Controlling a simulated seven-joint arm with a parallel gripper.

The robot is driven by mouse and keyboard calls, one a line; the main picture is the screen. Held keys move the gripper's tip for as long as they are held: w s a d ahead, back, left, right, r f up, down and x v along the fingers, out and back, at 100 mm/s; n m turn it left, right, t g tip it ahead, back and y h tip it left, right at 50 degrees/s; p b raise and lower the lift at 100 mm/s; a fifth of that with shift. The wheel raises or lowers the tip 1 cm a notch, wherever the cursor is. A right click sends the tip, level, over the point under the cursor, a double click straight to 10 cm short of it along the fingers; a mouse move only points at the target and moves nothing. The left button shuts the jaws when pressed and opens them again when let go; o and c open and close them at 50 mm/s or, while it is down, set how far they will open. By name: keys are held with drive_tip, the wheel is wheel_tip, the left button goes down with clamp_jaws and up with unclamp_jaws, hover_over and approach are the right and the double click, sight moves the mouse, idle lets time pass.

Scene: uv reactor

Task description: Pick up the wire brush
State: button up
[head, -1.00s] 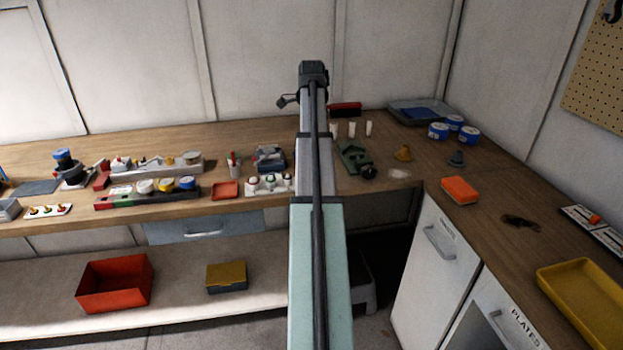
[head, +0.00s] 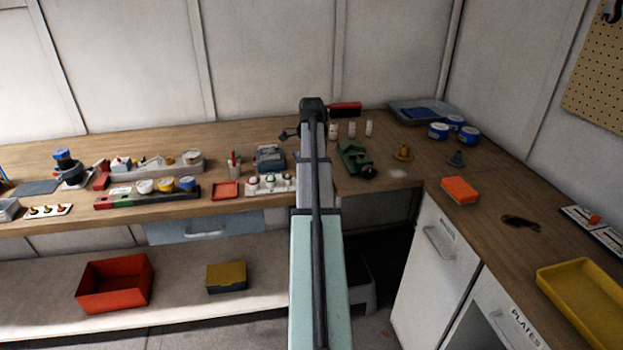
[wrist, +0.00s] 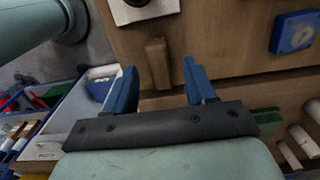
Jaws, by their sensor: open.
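In the wrist view my gripper (wrist: 159,66) is open, with its two blue fingers apart. A brown, wooden-looking bar (wrist: 157,52) shows in the gap between the fingers, and neither finger visibly grips it. It may be the wire brush's handle; I see no bristles, so I cannot be sure. How far the fingertips are above it is hard to tell. In the head view my arm runs up the middle over the bench, and the gripper's fingers cannot be made out. I cannot pick out the wire brush there.
The wooden bench (head: 250,140) holds several small items. A green device (head: 353,158), white cylinders (head: 351,129) and a red item (head: 345,108) stand near my arm's far end. An orange block (head: 460,190) and yellow tray (head: 585,300) are at right. The wrist view shows a blue object (wrist: 294,33).

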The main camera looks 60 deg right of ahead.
drive_tip(key=shift+f, duration=1.35)
drive_tip(key=shift+c, duration=0.4)
clamp_jaws()
wheel_tip(320, 180, up, 10)
drive_tip(key=shift+r, duration=0.1)
